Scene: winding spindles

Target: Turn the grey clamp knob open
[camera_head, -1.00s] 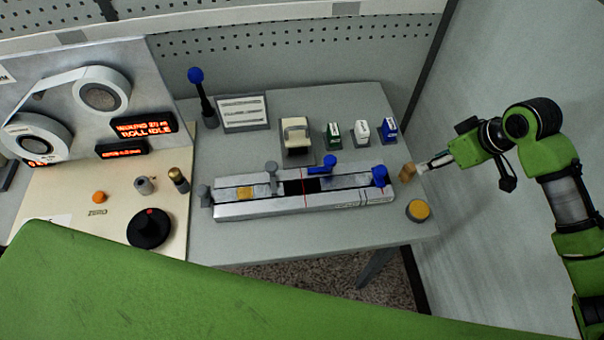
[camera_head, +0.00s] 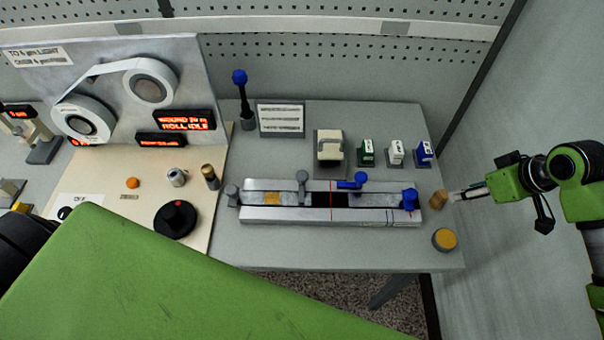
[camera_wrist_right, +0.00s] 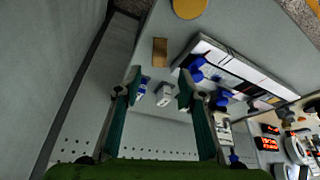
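The silver block with a long channel (camera_head: 300,215) lies on the grey table. It carries two grey knobs: one upright on a lever (camera_head: 302,180) left of its middle, one at its left end (camera_head: 232,192). I cannot tell which is the clamp knob. A blue lever knob (camera_head: 358,181) and a blue end knob (camera_head: 409,198) are to the right. My right gripper (camera_head: 458,194) is off the block's right end, far from both grey knobs. In the right wrist view its fingers (camera_wrist_right: 158,92) are apart with nothing between them. My left gripper is not in view.
A brown block (camera_head: 437,199) stands close to my right fingertips. A yellow-topped disc (camera_head: 445,239) is at the table's right front. Small green, white and blue boxes (camera_head: 396,153) and a cream device (camera_head: 329,148) stand behind. A reel panel (camera_head: 120,85) is left.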

